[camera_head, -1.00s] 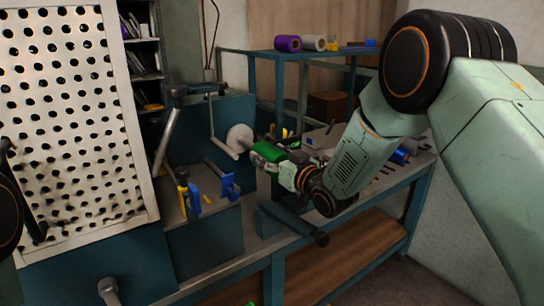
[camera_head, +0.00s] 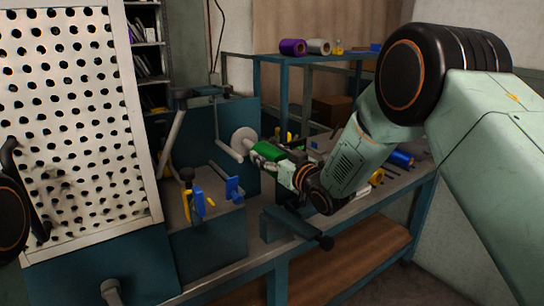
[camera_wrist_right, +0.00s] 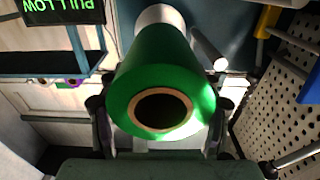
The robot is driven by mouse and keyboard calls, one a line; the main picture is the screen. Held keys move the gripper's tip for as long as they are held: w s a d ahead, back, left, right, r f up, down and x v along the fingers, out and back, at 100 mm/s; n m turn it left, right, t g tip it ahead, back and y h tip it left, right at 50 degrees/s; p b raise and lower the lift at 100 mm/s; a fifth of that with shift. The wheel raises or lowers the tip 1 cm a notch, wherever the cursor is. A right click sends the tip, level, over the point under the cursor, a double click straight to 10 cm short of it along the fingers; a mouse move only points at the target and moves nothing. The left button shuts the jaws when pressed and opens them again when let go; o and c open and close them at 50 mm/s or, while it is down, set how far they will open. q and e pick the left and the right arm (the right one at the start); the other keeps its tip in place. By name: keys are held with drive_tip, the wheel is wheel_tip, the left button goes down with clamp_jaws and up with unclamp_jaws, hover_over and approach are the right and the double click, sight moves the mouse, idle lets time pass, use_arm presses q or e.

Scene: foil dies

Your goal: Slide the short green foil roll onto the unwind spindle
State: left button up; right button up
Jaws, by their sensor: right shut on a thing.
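The short green foil roll (camera_head: 268,151) is held in my right gripper (camera_head: 279,164). The wrist view shows the green roll (camera_wrist_right: 165,70) between the two fingers (camera_wrist_right: 160,118), with its tan-edged core opening facing that camera. In the head view the roll's far end is close to the unwind spindle, whose white disc (camera_head: 243,140) stands at the blue machine's face. A short pale piece shows between disc and roll. A pale round part (camera_wrist_right: 160,15) shows beyond the roll in the wrist view. I cannot tell whether the core is around the spindle. My left gripper is out of view.
A pale bar (camera_head: 228,151) sticks out beside the disc. Blue and yellow clamp-like parts (camera_head: 232,188) stand on the block in front. A perforated white panel (camera_head: 75,120) fills the left. Purple (camera_head: 292,47) and grey (camera_head: 318,46) rolls sit on the rear shelf.

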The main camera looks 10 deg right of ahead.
sight(257, 146)
drive_tip(key=shift+b+x, duration=1.2)
drive_tip(key=shift+x, duration=2.35)
drive_tip(key=o, duration=1.5)
drive_tip(key=shift+s+f, duration=0.1)
drive_tip(key=shift+f, duration=0.05)
drive_tip(key=v, duration=1.2)
drive_tip(key=x, duration=1.2)
drive_tip(key=shift+s+d, duration=0.1)
drive_tip(key=shift+s, duration=0.05)
